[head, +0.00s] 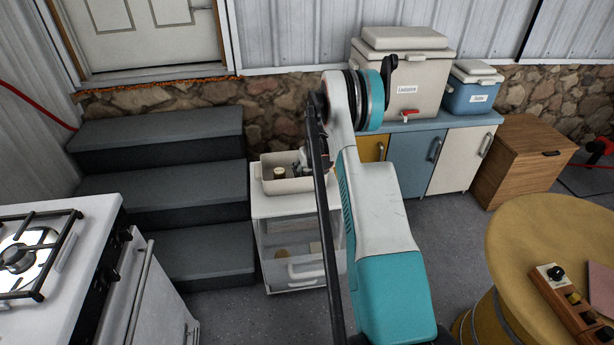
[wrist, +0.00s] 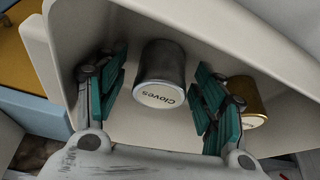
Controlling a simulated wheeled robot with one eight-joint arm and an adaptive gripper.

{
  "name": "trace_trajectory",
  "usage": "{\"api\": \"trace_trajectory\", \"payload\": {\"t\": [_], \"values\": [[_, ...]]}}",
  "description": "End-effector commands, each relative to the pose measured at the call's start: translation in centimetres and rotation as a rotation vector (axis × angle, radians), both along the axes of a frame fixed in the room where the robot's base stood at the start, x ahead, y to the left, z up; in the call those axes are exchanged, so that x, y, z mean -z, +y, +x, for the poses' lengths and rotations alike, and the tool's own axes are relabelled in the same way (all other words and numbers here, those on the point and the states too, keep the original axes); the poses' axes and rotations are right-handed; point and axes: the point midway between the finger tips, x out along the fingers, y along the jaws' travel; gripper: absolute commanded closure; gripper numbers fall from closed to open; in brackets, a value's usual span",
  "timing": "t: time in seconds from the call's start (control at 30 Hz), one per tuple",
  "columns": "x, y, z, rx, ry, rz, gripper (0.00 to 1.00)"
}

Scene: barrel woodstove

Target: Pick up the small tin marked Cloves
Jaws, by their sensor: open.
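The small tin marked Cloves (wrist: 160,72) is a dark grey cylinder with a pale labelled end, inside a cream bin (wrist: 42,60) in the wrist view. My gripper (wrist: 161,82) is open, with one teal-padded finger to each side of the tin. Gaps show between the pads and the tin. In the head view the bin (head: 268,186) stands on a white cabinet, and my gripper (head: 302,160) reaches into its right part. I cannot make out the Cloves tin there.
A second tin, gold-sided (wrist: 250,98), lies close beyond the right finger; a pale-topped tin (head: 279,172) shows in the bin from the head. The bin walls surround my gripper. The white cabinet (head: 278,208) stands beside grey steps (head: 165,165).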

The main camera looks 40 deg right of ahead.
Motion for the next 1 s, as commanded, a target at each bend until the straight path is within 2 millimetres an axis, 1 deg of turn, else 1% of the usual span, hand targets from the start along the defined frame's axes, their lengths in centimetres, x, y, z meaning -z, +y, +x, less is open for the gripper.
{"api": "trace_trajectory", "payload": {"t": [0.1,0.17,0.2,0.27,0.3,0.33,0.63,0.77,0.87,0.97,1.0], "values": [[-0.1,0.0,0.0,0.0,0.0,0.0,0.37],[-0.1,0.0,0.0,0.0,0.0,0.0,0.5],[-0.1,0.0,0.0,0.0,0.0,0.0,0.59],[-0.1,0.0,0.0,0.0,0.0,0.0,0.73],[-0.1,0.0,0.0,0.0,0.0,0.0,0.82],[-0.1,0.0,0.0,0.0,0.0,0.0,0.85],[-0.2,0.0,0.0,0.0,0.0,0.0,0.85],[-0.7,0.0,0.0,0.0,0.0,0.0,0.85],[-1.6,0.0,0.0,0.0,0.0,0.0,0.85],[-3.1,0.0,0.0,0.0,0.0,0.0,0.85],[-3.9,0.0,0.0,0.0,0.0,0.0,0.85]]}}
